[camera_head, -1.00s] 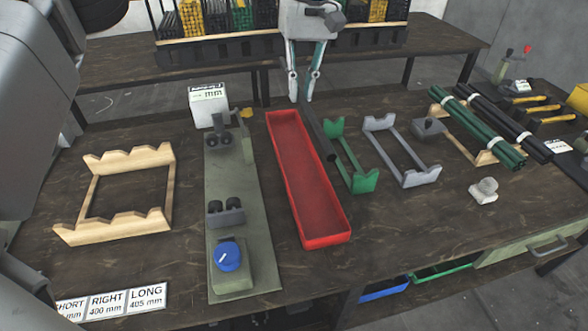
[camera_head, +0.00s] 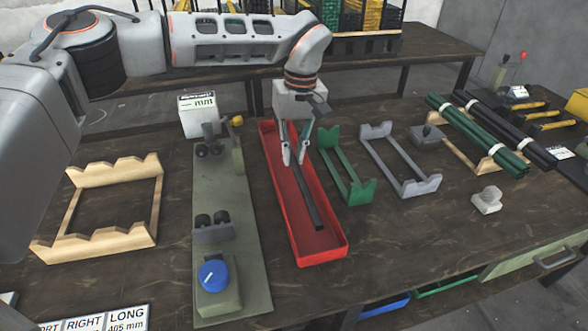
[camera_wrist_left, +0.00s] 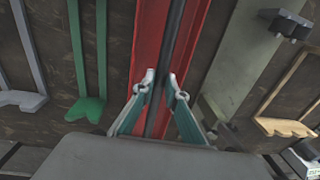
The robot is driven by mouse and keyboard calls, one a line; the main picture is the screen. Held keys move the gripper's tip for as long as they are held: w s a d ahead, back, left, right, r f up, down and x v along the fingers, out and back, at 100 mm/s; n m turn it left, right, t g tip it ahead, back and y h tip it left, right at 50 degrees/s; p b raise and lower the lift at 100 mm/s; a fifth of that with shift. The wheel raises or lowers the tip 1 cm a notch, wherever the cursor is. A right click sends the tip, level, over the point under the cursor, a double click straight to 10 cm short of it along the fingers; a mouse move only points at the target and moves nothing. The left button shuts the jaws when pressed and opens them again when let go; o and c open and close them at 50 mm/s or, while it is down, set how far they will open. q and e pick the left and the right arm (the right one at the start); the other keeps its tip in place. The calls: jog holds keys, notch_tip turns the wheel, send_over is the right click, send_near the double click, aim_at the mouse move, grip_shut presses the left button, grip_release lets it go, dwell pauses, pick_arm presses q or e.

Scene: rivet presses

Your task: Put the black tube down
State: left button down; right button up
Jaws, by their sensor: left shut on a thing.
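The black tube (camera_head: 307,196) is over the red tray (camera_head: 333,250), running along its length. I cannot tell whether it touches the tray floor. My left gripper (camera_head: 294,162) is shut on the tube near its far part, from above. In the left wrist view the tube (camera_wrist_left: 180,40) passes between the fingertips (camera_wrist_left: 163,85), with the red tray (camera_wrist_left: 150,45) beneath it. My right gripper is not in view.
A green holder (camera_head: 357,190) and a grey holder (camera_head: 410,187) stand right of the tray. A measuring fixture with a blue knob (camera_head: 213,275) is to the left, then a wooden rack (camera_head: 105,250). Green tubes (camera_head: 480,135) lie at the right.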

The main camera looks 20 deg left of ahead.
aim_at(293, 179)
pick_arm(q)
notch_tip(293, 179, down, 5)
jog(key=shift+r+b, duration=0.1)
jog(key=shift+b, duration=0.3)
jog(key=shift+f, duration=0.25)
jog(key=shift+r, duration=0.15)
jog(key=c, duration=2.1)
grip_release()
jog(key=shift+o, duration=0.3)
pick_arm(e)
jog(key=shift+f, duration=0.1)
